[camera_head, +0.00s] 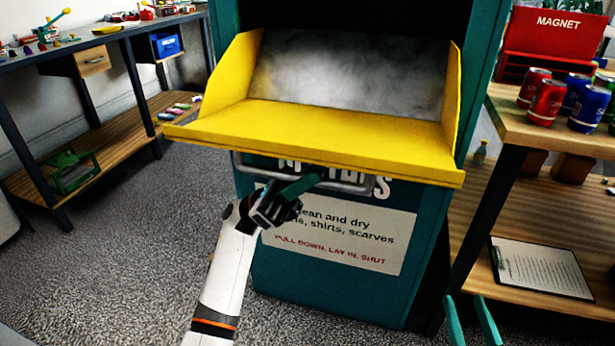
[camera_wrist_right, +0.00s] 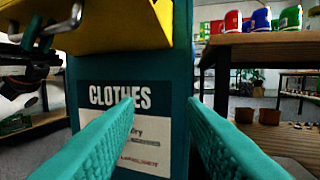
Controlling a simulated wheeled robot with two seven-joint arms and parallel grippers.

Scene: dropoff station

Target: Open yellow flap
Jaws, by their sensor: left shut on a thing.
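The yellow flap (camera_head: 315,128) of the teal clothes bin (camera_head: 330,290) is tilted down and open, with a grey metal inner panel (camera_head: 350,75) showing behind it. A metal bar handle (camera_head: 350,186) runs under its front edge. My left gripper (camera_head: 305,184) is shut on the handle from below. In the right wrist view the flap (camera_wrist_right: 110,25) is at the top, with the handle (camera_wrist_right: 22,30) and my left gripper at its left. My right gripper (camera_head: 472,315) is open and empty, low at the right in the head view; its two teal fingers also show in the right wrist view (camera_wrist_right: 160,120).
A wooden shelf unit (camera_head: 550,135) with several cans and a red magnet box (camera_head: 555,45) stands to the right. A clipboard (camera_head: 540,268) lies on its lower board. A workbench (camera_head: 80,45) stands at the left. The carpet between is clear.

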